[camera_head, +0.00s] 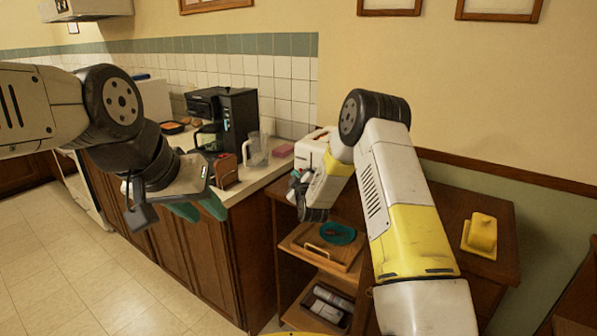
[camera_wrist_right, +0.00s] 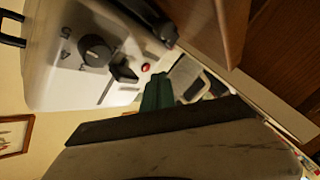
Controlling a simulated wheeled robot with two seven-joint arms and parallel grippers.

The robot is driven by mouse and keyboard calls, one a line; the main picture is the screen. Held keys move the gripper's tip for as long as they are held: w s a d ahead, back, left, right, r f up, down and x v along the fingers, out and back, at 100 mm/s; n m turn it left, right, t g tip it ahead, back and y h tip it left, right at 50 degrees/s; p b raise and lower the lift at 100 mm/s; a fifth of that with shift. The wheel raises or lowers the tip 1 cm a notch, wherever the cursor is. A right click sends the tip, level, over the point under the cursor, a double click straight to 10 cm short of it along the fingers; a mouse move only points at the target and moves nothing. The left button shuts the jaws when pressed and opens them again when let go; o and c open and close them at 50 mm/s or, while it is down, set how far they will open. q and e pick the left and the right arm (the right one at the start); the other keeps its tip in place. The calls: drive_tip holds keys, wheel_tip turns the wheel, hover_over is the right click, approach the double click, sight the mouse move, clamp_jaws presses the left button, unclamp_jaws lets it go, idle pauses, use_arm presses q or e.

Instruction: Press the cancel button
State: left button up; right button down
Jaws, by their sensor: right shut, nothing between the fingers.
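The white toaster (camera_head: 311,148) stands on the wooden cabinet, partly hidden behind my right arm. In the right wrist view its white face (camera_wrist_right: 60,85) carries a black dial (camera_wrist_right: 96,50), a black lever (camera_wrist_right: 123,73) and a small red button (camera_wrist_right: 146,67). No label for the cancel button is readable. My right gripper (camera_wrist_right: 157,88) is shut and empty, its green fingertips close below the red button; I cannot tell whether they touch it.
A black coffee maker (camera_head: 230,115), a clear pitcher (camera_head: 257,150) and a pink sponge (camera_head: 284,150) are on the counter. A yellow butter dish (camera_head: 481,234) sits at the cabinet's right. A pulled-out wooden shelf (camera_head: 300,240) holds a teal item.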

drive_tip(key=shift+w+d, duration=0.1)
drive_tip(key=shift+w+d, duration=0.15)
drive_tip(key=shift+w, duration=0.1)
drive_tip(key=shift+w+d, duration=0.25)
drive_tip(key=shift+w, duration=0.05)
idle(0.6)
drive_tip(key=shift+s+a, duration=0.45)
drive_tip(key=shift+s, duration=0.2)
drive_tip(key=shift+s+a, duration=0.75)
drive_tip(key=shift+s, duration=0.3)
drive_tip(key=shift+s+a, duration=0.75)
drive_tip(key=shift+s, duration=0.25)
